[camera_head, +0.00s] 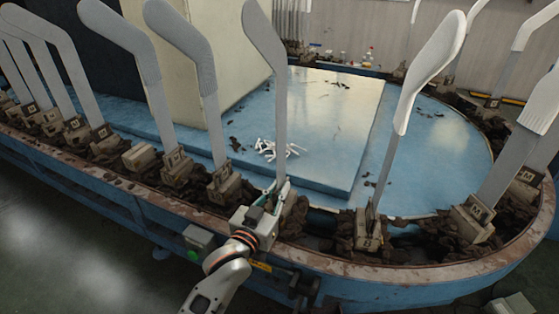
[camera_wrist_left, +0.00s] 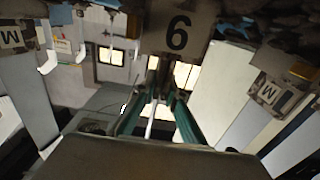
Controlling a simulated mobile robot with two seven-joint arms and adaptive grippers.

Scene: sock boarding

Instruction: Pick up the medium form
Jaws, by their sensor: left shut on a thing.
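My left gripper (camera_head: 276,192) is shut on the lower end of a bare grey form (camera_head: 272,75), just above the trough. The form stands nearly upright and its foot is hidden behind the gripper. In the left wrist view the green fingers (camera_wrist_left: 160,117) close around a thin pale strip. A block marked with a 6 or 9 (camera_wrist_left: 180,30) sits just beyond them. Blocks marked M (camera_wrist_left: 268,91) stand to either side in that view. In the head view, a grey form (camera_head: 190,60) stands in a block to the left. My right gripper is not in view.
A blue oval table with a brown-edged trough (camera_head: 120,185) carries several forms in blocks. A form with a white sock (camera_head: 430,65) stands to the right. White scraps (camera_head: 278,150) lie on the blue top. A control box (camera_head: 198,240) hangs on the near side.

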